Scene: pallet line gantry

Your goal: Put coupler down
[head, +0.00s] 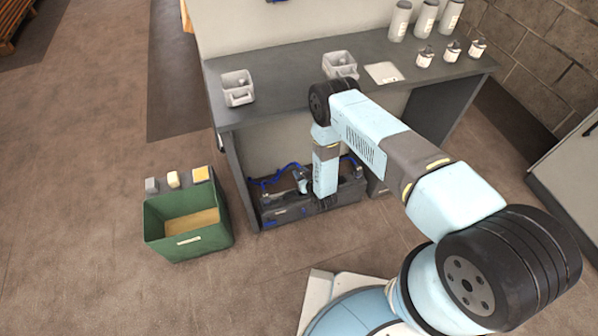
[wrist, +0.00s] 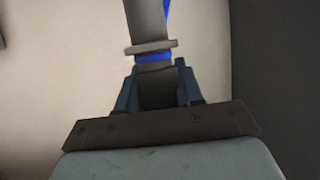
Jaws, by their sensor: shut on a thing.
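My gripper (wrist: 157,82) is shut on the coupler (wrist: 148,28), a dark grey cylinder with a collar and a blue band. In the wrist view the coupler stands out beyond the fingers, and its far end runs out of the picture. In the head view my arm reaches down in front of the desk to a long dark toolbox (head: 287,213) on the floor below it. The gripper's fingers are hard to make out there, at the toolbox. I cannot tell whether the coupler touches anything.
Blue hoses (head: 268,182) lie in and over the toolbox. The grey desk (head: 290,85) above carries two caddies (head: 238,88), several bottles (head: 400,20) and a white plate (head: 383,72). A green crate (head: 190,244) stands at left, with small blocks (head: 173,180) behind it.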

